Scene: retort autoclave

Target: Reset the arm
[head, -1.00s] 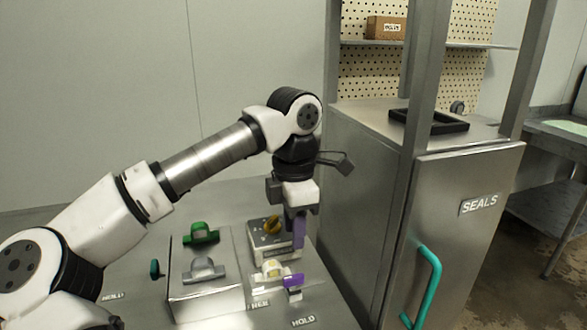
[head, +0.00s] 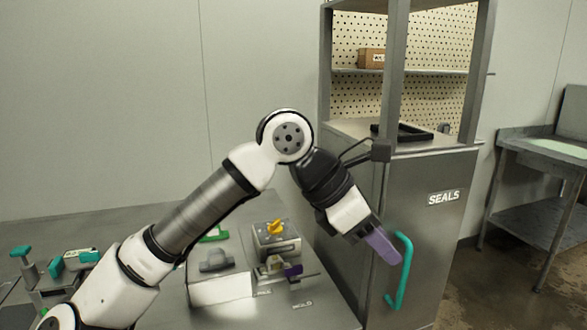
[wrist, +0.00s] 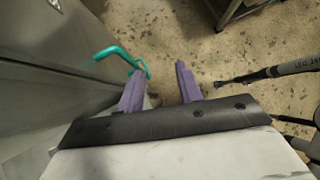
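My gripper (head: 382,246) has purple fingers and hangs tilted down to the right, in front of the cabinet door marked SEALS. In the wrist view the two purple fingers (wrist: 158,90) stand apart with only bare floor between them, so it is open and empty. The teal door handle (head: 405,270) appears just right of the fingers in the head view. In the wrist view the handle (wrist: 118,56) lies to the left of and partly behind the left finger; I cannot tell whether they touch.
The SEALS cabinet (head: 440,240) is shut. The bench (head: 225,300) at lower left carries a yellow-knobbed box (head: 276,240) and a grey fitting (head: 216,262). A steel side table (head: 545,150) stands at right, with open floor (head: 490,285) before it.

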